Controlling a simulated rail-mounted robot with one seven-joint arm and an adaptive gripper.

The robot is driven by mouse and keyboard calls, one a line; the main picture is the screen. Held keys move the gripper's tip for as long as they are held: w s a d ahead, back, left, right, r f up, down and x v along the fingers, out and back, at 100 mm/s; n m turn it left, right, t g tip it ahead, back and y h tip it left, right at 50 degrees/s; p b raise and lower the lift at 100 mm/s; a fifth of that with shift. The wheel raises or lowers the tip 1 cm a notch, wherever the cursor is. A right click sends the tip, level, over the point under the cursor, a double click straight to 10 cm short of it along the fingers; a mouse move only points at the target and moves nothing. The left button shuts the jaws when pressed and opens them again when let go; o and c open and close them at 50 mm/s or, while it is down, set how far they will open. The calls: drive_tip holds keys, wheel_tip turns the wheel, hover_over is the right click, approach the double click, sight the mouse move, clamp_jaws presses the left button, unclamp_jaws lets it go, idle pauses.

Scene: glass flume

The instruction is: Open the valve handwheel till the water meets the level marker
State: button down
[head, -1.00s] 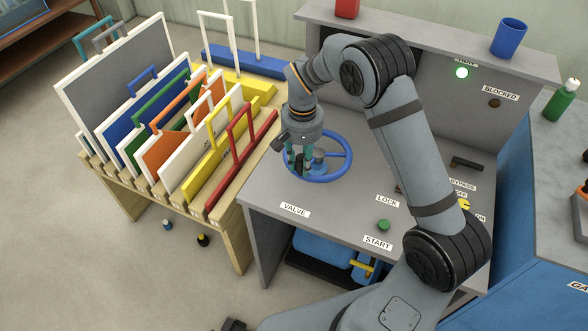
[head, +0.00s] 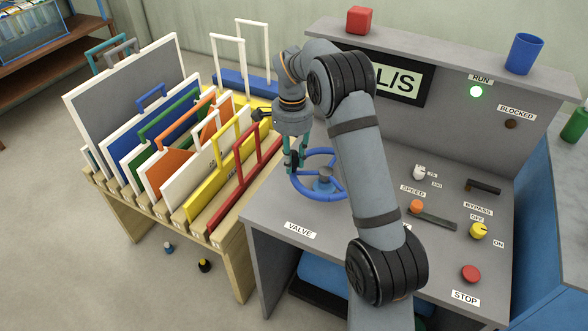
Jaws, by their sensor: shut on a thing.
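The blue valve handwheel (head: 334,191) lies flat on the grey console, just behind the VALVE label (head: 300,230). My gripper (head: 293,170) points down at the left part of its rim and is shut on the rim. The exact contact is partly hidden by the fingers. The water and the level marker are not seen in this view. A display (head: 398,84) on the back panel shows "L/S", with its left part hidden behind my arm.
An orange speed slider (head: 416,206), yellow knob (head: 479,230) and red STOP button (head: 470,273) sit to the right. A rack of coloured panels (head: 150,190) stands close on the left.

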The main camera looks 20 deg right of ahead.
drive_tip(key=shift+w+d+m, duration=0.4)
drive_tip(key=shift+w+m, duration=0.4)
drive_tip(key=shift+m, duration=0.2)
drive_tip(key=w+m, duration=0.1)
drive_tip(key=d+m, duration=0.1)
drive_tip(key=shift+w+d+m, duration=0.1)
drive_tip(key=shift+w+m, duration=0.2)
drive_tip(key=shift+w, duration=0.05)
drive_tip(key=shift+w+d+m+p, duration=0.15)
drive_tip(key=shift+w+d+m, duration=0.3)
drive_tip(key=shift+m, duration=0.3)
drive_tip(key=shift+w+d+m+p, duration=0.15)
drive_tip(key=shift+w+d+m, duration=0.3)
drive_tip(key=shift+m, duration=0.3)
drive_tip(key=shift+s+d, duration=0.1)
drive_tip(key=c, duration=1.5)
unclamp_jaws()
drive_tip(key=shift+o, duration=0.2)
